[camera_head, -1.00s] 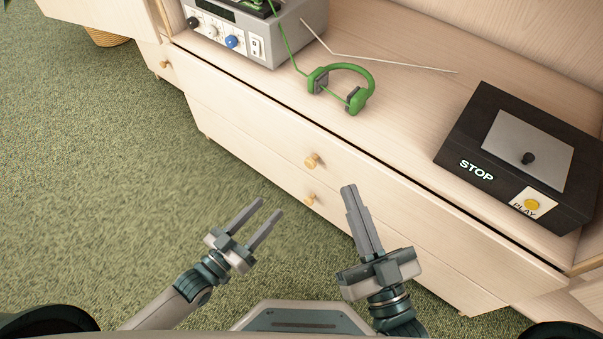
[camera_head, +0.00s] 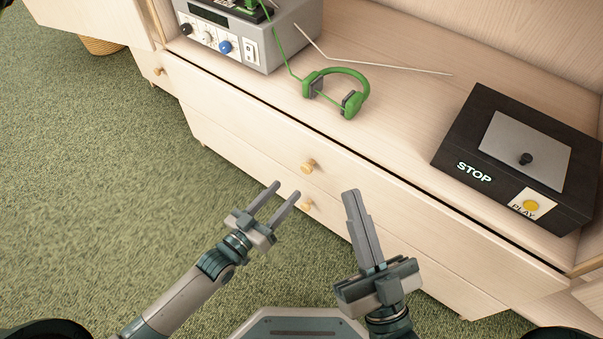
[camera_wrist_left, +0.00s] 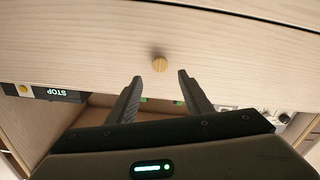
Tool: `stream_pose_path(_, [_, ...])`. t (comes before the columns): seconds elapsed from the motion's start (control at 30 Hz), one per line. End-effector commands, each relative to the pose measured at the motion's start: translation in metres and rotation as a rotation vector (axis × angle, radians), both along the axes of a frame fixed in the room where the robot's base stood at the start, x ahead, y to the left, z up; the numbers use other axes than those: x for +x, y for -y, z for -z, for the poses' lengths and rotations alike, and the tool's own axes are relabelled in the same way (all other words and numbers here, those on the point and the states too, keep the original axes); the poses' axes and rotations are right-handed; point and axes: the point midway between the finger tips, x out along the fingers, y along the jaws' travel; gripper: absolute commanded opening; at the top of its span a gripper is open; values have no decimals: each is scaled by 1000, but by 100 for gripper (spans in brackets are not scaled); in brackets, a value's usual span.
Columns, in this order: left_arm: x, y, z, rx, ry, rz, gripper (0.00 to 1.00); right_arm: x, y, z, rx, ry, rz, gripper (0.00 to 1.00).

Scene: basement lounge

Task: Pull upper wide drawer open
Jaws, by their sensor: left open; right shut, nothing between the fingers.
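The upper wide drawer (camera_head: 410,214) is shut, with a round wooden knob (camera_head: 308,166) on its pale front. In the left wrist view, which is upside down, this knob (camera_wrist_left: 159,64) shows just beyond the fingertips, lined up with the gap between them. My left gripper (camera_head: 287,189) is open and empty, in front of the drawer and apart from the knob. My right gripper (camera_head: 351,193) is shut and empty, to the right of the knobs.
A lower drawer knob (camera_head: 306,204) sits close below, near the left fingertips in the picture. On the cabinet top are green headphones (camera_head: 345,88), a grey device (camera_head: 240,35) and a black STOP/PLAY box (camera_head: 480,130). Green carpet (camera_head: 90,200) on the left is clear.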

Motion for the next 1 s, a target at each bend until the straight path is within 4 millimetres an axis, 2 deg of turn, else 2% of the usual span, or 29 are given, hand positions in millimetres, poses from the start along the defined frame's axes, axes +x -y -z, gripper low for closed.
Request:
stream_pose_path(0.23, [37,27,1,-2,3,0,46,1,8,-16,27,99,17,0])
stream_pose_path(0.5, [64,47,1,-1,1,0,46,4,16,-30,46,177,33,0])
stream_pose_path(0.97, [71,52,0,0,0,0,46,3,19,-34,53,199,38,0])
stream_pose_path(1.0, [71,52,0,0,0,0,39,3,19,-34,53,199,38,0])
